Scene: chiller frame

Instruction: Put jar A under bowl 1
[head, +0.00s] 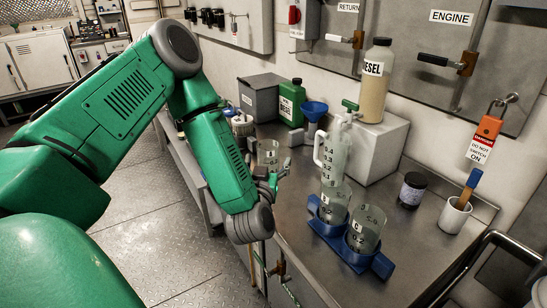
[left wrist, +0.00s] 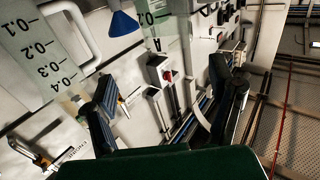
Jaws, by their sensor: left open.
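A clear jar marked A (left wrist: 153,22) shows at the top of the left wrist view, beyond the fingers. A clear jar (head: 267,150) stands on the bench in the head view, just behind my left gripper (head: 271,178); its letter is not readable there. My left gripper is open, with an empty gap between its fingers in the left wrist view (left wrist: 160,90). It is low over the bench's left edge, and the forearm and wrist cover part of the bench. I cannot make out bowl 1 in either view. My right gripper is not in view.
Two clear jars (head: 366,222) stand in a blue holder (head: 328,228) on the bench. A graduated jug (head: 331,158), a diesel bottle (head: 375,85), a green bottle (head: 291,103), a blue funnel (head: 314,108), a dark-lidded pot (head: 411,190) and a brush cup (head: 454,216) stand around.

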